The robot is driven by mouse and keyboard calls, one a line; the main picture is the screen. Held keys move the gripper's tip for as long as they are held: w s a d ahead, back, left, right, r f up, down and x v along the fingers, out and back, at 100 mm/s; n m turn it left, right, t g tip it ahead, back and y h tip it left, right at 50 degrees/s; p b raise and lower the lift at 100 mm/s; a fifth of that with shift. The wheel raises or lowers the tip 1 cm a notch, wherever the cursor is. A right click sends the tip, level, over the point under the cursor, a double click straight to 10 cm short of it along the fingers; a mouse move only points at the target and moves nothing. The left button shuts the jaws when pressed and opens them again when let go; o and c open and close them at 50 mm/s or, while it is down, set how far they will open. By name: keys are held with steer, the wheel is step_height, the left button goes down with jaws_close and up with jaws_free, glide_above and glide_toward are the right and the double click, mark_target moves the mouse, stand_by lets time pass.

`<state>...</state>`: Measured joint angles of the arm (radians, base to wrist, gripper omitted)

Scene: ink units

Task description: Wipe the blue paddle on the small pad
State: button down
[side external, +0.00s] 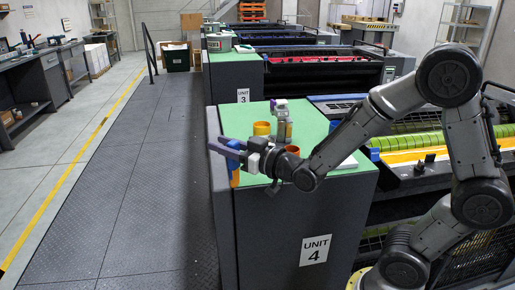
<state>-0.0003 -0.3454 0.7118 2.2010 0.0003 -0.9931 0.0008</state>
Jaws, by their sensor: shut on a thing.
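My gripper (240,153) reaches left across the green top (307,115) of the unit 4 cabinet, near its left edge. It is shut on a blue piece (235,145), which looks like the blue paddle. A long grey-purple part points left from there, and I cannot tell if it is paddle or finger. The paddle's exact outline is partly hidden by the gripper. A flat white piece (347,163), perhaps the small pad, lies at the right of the green top, partly behind my arm.
The press rollers (420,145) lie right. The dark walkway (130,180) at left is clear.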

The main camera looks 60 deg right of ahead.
step_height(320, 180, up, 11)
steer(key=s+d+m+g+h, duration=0.1)
steer(key=s+d+m+h, duration=0.15)
steer(key=d, duration=0.55)
steer(key=s+d+m+h, duration=0.2)
steer(key=s+d+h, duration=0.15)
steer(key=d, duration=0.45)
steer(key=s+d+m+g+h, duration=0.4)
steer(key=s+d+h, duration=0.4)
steer(key=d, duration=0.4)
step_height(320, 180, down, 10)
steer(key=s+y, duration=0.1)
steer(key=shift+s, duration=0.25)
steer(key=shift+a+f+m, duration=0.1)
steer(key=shift+f+m, duration=0.15)
steer(key=shift+f, duration=0.45)
steer(key=shift+s, duration=0.1)
steer(key=shift+s+d+r, duration=0.2)
steer(key=shift+s+d, duration=0.95)
